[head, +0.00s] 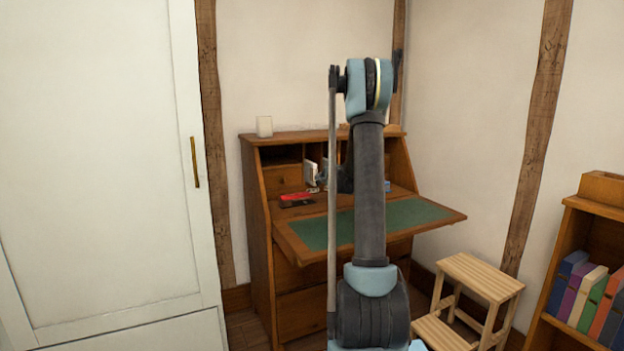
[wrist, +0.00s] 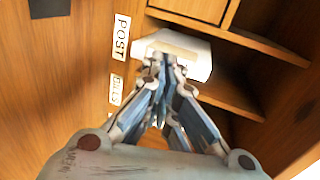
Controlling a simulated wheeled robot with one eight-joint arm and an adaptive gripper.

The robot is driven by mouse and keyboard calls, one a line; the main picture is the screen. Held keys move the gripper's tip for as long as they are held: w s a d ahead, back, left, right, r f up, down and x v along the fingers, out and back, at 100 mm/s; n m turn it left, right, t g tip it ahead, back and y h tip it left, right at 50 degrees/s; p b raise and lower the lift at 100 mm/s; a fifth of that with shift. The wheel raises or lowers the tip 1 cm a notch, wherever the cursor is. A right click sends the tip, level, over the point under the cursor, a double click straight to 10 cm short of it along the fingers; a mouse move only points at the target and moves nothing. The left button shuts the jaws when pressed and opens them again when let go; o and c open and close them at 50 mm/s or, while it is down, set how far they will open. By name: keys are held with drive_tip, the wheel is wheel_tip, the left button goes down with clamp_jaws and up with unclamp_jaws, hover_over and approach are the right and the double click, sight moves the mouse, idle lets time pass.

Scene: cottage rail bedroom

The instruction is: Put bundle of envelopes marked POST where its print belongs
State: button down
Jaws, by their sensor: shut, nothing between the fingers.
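The bundle of envelopes (wrist: 200,60) is white with a tan band. In the wrist view it lies at the mouth of a pigeonhole beside the printed POST label (wrist: 122,38). A BILLS label (wrist: 115,90) sits on the same wood below it in the picture. My gripper (wrist: 164,62) is shut and empty, its tips right at the near edge of the bundle; I cannot tell whether they touch. In the head view a white shape (head: 310,172), probably the bundle, shows at the desk's pigeonholes, and my arm hides part of them.
The wooden writing desk (head: 290,240) has its green-topped flap (head: 420,212) down. Red and dark items (head: 297,198) lie inside on the left. A step stool (head: 480,278) and bookcase (head: 604,195) stand right, a white wardrobe (head: 100,170) left.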

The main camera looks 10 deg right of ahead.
drive_tip(key=shift+s+d, duration=0.25)
drive_tip(key=shift+s, duration=0.5)
drive_tip(key=shift+s+d, duration=0.25)
drive_tip(key=shift+s, duration=0.55)
drive_tip(key=shift+s+d, duration=0.25)
drive_tip(key=shift+s, duration=0.5)
drive_tip(key=s+a+r+n+g, duration=0.1)
drive_tip(key=s+a+n+g, duration=0.3)
drive_tip(key=s, duration=1)
drive_tip(key=s+a+n+g, duration=0.2)
drive_tip(key=s+a+n, duration=0.25)
drive_tip(key=s, duration=0.95)
drive_tip(key=s+d+f+n+g+h, duration=0.1)
drive_tip(key=s+f, duration=0.3)
drive_tip(key=s, duration=0.6)
drive_tip(key=s+d+f+n+g+h, duration=0.2)
drive_tip(key=s+f+n, duration=0.1)
drive_tip(key=s, duration=0.8)
drive_tip(key=s+d+f+n+g+h, duration=0.1)
drive_tip(key=s+f, duration=0.4)
drive_tip(key=s, duration=0.6)
drive_tip(key=shift+d+n+g+h, duration=0.3)
drive_tip(key=shift+n+g, duration=0.25)
drive_tip(key=shift+g, duration=0.25)
